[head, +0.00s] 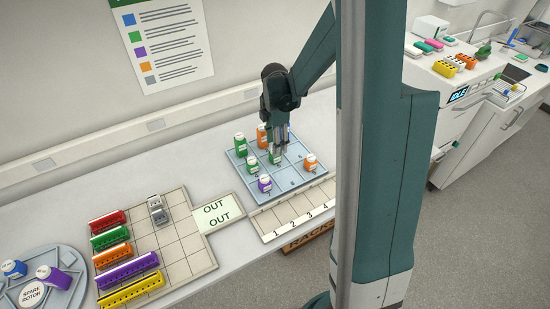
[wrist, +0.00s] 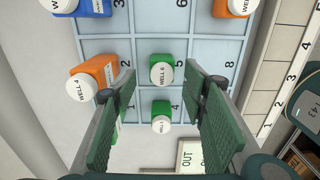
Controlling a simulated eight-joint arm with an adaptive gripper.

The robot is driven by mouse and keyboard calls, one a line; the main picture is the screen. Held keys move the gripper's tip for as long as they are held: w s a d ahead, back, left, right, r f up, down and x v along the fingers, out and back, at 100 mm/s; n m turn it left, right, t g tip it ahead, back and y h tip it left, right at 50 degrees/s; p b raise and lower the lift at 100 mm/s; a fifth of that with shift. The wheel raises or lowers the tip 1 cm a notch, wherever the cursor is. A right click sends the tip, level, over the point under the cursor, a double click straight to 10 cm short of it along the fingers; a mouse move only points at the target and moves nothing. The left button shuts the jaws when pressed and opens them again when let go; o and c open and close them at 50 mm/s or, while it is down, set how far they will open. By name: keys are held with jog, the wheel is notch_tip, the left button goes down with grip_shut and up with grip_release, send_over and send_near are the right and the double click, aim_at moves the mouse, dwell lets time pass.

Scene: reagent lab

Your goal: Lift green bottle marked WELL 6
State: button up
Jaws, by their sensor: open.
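The green bottle marked WELL 6 (wrist: 161,71) stands in a middle cell of the light blue gridded tray (wrist: 215,50), its white cap facing the wrist camera. In the head view this green bottle (head: 275,158) is partly covered by my gripper (head: 279,150). In the wrist view my gripper (wrist: 160,82) is open and empty, with one green-padded finger on each side of the bottle. Gaps show between the fingers and the bottle in the picture; the height of the fingertips against it is hard to tell.
A second green bottle (wrist: 161,112) stands beside it, between the fingers lower in the wrist view. An orange bottle marked WELL 4 (wrist: 92,80) is close to the left finger. A purple bottle (head: 265,184) and another orange bottle (head: 310,163) are also on the tray.

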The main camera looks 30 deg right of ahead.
jog(key=shift+f, duration=0.1)
jog(key=shift+s+f, duration=0.15)
jog(key=shift+f, duration=2.35)
jog(key=shift+c, duration=0.7)
jog(key=c, duration=0.9)
